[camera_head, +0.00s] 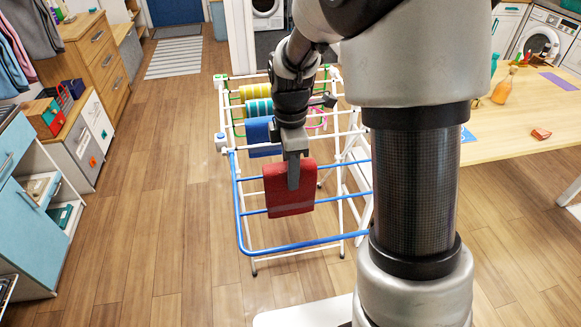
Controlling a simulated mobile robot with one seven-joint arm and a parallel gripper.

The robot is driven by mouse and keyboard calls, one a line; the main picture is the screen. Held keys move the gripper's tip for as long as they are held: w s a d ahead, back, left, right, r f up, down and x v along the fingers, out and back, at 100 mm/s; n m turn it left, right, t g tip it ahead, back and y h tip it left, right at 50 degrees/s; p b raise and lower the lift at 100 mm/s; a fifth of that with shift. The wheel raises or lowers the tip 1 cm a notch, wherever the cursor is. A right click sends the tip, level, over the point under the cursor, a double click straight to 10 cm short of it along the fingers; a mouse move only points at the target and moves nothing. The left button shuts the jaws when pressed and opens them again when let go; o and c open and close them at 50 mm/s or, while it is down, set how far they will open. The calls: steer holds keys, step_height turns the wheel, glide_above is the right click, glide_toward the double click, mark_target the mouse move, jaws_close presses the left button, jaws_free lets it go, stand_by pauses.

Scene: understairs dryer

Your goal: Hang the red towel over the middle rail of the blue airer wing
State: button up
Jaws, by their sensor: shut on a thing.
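The red towel (275,200) hangs folded from my gripper (293,186), which is shut on it near its upper edge. The blue airer wing (243,235) sticks out at the near end of the white airer. In the head view, the towel lies across the wing's inner and middle rails. The middle rail (253,212) shows left of the towel and again to its right. The towel hides the part between. I cannot tell whether the towel touches a rail or is held above it. The outer blue rail (300,246) is bare.
Blue (258,130), teal and yellow (255,91) towels hang further back on the airer. A wooden table (520,125) with a bottle stands at right. Drawers and cabinets (35,235) line the left. The floor left of the airer is clear.

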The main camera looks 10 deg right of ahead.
mark_target(291, 206)
steer(key=shift+f+b, duration=4.6)
steer(key=shift+f, duration=2.25)
steer(key=o, duration=1.4)
steer(key=shift+o, duration=0.2)
step_height(291, 206, up, 18)
steer(key=p, duration=0.3)
steer(key=shift+f, duration=0.25)
steer(key=s+d+r+m+t+p, duration=0.2)
steer(key=s+r+m+t+p, duration=0.3)
steer(key=s+r+m+p, duration=0.6)
steer(key=shift+s+d+r+m+t, duration=0.2)
steer(key=shift+s+r+m+t, duration=0.1)
steer(key=shift+s+r+m, duration=3.3)
steer(key=shift+s, duration=0.1)
